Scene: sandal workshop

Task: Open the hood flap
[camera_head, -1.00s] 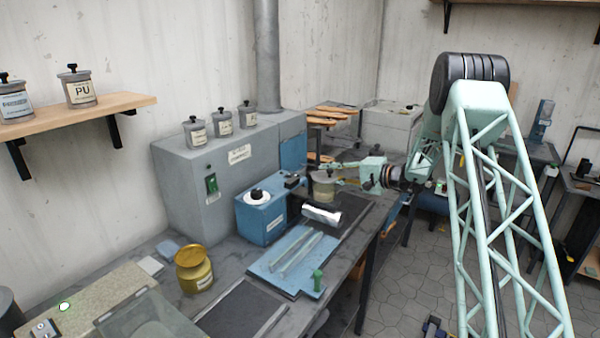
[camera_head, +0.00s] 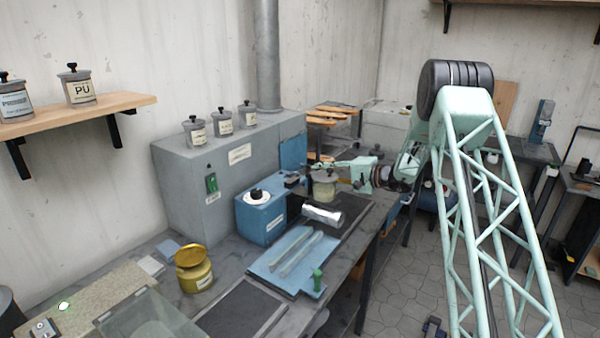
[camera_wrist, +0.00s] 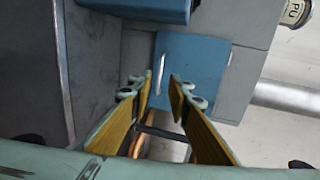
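The hood flap is a blue panel (camera_head: 293,152) on the right end of the grey hood box. It hangs shut or nearly shut; the exact angle is hard to tell. In the wrist view the flap (camera_wrist: 198,65) lies ahead, with a pale bar handle (camera_wrist: 160,74) along its left edge. My gripper (camera_wrist: 163,82) is open and empty, its yellow-padded fingers on either side of the handle's line of sight. Whether the fingertips reach the handle is unclear.
A blue device (camera_head: 262,215) and a silver cylinder (camera_head: 322,214) are in front of the hood box (camera_head: 185,185). Wooden boards (camera_head: 322,118) lie behind.

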